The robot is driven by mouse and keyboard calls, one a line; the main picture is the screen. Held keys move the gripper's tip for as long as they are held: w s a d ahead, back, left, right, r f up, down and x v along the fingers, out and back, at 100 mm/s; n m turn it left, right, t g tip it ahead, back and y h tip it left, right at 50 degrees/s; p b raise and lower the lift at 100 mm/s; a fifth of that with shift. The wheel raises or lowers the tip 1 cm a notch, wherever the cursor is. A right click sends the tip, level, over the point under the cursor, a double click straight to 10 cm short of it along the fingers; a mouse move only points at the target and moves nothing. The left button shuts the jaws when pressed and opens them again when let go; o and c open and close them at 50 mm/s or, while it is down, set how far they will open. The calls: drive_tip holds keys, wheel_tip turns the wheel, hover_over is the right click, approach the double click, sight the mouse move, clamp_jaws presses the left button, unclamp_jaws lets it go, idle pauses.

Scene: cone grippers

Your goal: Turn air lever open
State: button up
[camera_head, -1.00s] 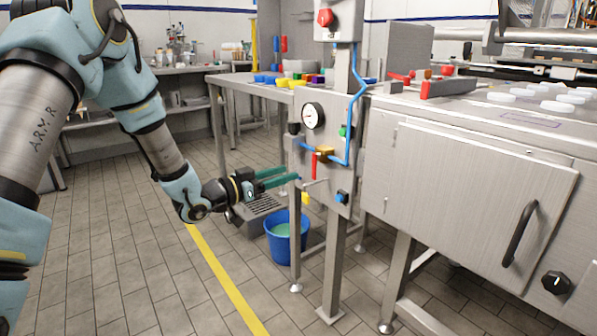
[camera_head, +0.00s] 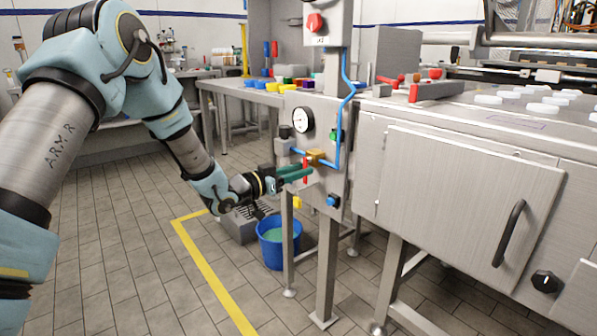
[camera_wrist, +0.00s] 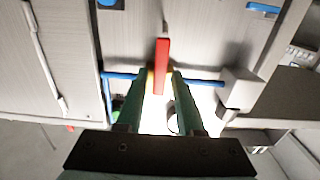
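The air lever is a red handle (camera_head: 305,168) pointing down beside a yellow-orange valve body (camera_head: 317,157) on a blue air line (camera_head: 341,150), on the grey panel. In the wrist view the red lever (camera_wrist: 161,62) lies in line with the gap between my green fingers. My gripper (camera_head: 303,173) reaches the panel from the left, with its tips close at the lever. In the wrist view my gripper (camera_wrist: 162,76) is open, with a gap between the fingers. I cannot tell whether either finger touches the lever. The valve body is partly hidden by the fingers there.
A pressure gauge (camera_head: 303,120) sits above the lever. A green button (camera_head: 336,135) and a blue knob (camera_head: 333,200) are also on the panel. A blue bucket (camera_head: 284,243) stands below on the floor. A steel cabinet (camera_head: 465,195) stands to the right.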

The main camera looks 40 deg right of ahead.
clamp_jaws()
